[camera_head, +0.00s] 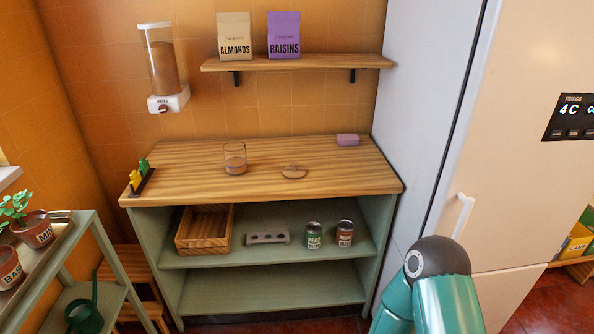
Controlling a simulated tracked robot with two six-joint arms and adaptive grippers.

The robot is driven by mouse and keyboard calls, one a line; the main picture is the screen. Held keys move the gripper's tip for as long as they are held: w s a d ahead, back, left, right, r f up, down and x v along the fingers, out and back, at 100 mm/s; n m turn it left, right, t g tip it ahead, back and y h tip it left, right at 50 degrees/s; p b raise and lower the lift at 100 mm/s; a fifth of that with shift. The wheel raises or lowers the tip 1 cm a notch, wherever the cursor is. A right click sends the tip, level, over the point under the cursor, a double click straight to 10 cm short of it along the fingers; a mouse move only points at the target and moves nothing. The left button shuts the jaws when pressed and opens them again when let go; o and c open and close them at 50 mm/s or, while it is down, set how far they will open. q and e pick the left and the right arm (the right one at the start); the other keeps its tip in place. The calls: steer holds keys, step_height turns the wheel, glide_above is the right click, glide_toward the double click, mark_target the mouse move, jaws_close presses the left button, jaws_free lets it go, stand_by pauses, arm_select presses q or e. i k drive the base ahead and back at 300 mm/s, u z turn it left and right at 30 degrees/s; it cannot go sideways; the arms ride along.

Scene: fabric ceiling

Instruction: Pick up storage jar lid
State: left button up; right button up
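A round wooden lid (294,171) with a small knob lies on the wooden top of the counter, right of its middle. A clear glass jar (235,158) stands upright to the left of the lid, apart from it, with some brown contents low inside. The jar looks uncovered. My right arm, teal with a dark joint, comes in at the bottom right, in front of the fridge. Its gripper is not visible. My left arm and gripper are out of the picture.
The counter top (340,182) is mostly clear, with a purple block (347,140) at the back right and a dark holder (142,181) at the left. Above hang a dispenser (165,70) and a shelf (310,63) with bags. The fridge (520,150) bounds the right.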

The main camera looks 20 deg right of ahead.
mark_target(293, 171)
steer(key=z, duration=0.3)
steer(key=i, duration=0.95)
steer(key=u, duration=0.35)
